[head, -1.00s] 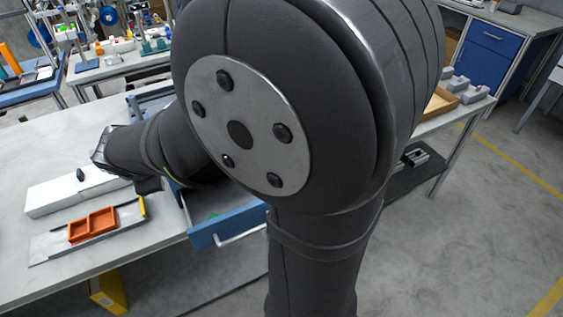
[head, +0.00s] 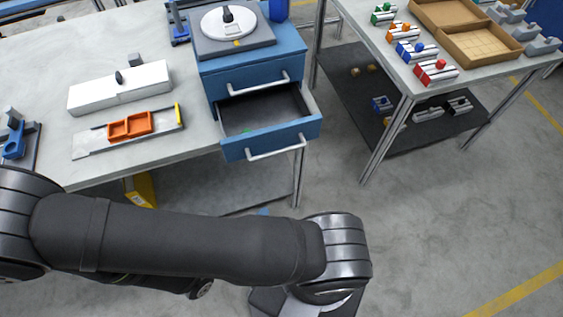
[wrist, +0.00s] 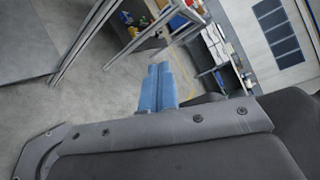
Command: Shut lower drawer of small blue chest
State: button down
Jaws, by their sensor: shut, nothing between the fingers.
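The small blue chest (head: 250,72) stands at the right end of the workbench in the head view. Its upper drawer (head: 240,83) is shut. Its lower drawer (head: 240,149) is pulled well out, with a light bar handle (head: 276,147) on its blue front. My gripper (wrist: 157,88) shows in the wrist view as two blue fingers side by side, shut and empty, above the floor. In the head view my arm crosses the foreground, apart from the drawer; its bulk hides most of the gripper.
A turntable-like device (head: 208,42) sits on the chest. An orange tray (head: 130,125) and a white box (head: 122,90) lie on the workbench to the left. A second table (head: 390,72) with parts stands at the right. Floor is clear in front of the drawer.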

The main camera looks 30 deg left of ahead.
aim_at(264, 120)
jog(key=w+r+n+t+y, duration=0.2)
jog(key=w+n, duration=0.1)
jog(key=w, duration=0.3)
jog(key=w+r+n+t+y, duration=0.1)
jog(key=w+r+n+t, duration=0.1)
jog(key=w, duration=0.5)
jog(key=shift+w+a+r+n+y, duration=0.2)
jog(key=shift+w+r+n+y, duration=0.15)
jog(key=shift+n, duration=0.25)
dwell(0.4)
jog(key=w+a, duration=1)
jog(key=shift+w+a, duration=0.15)
jog(key=shift+a, duration=0.25)
jog(key=shift+y, duration=0.25)
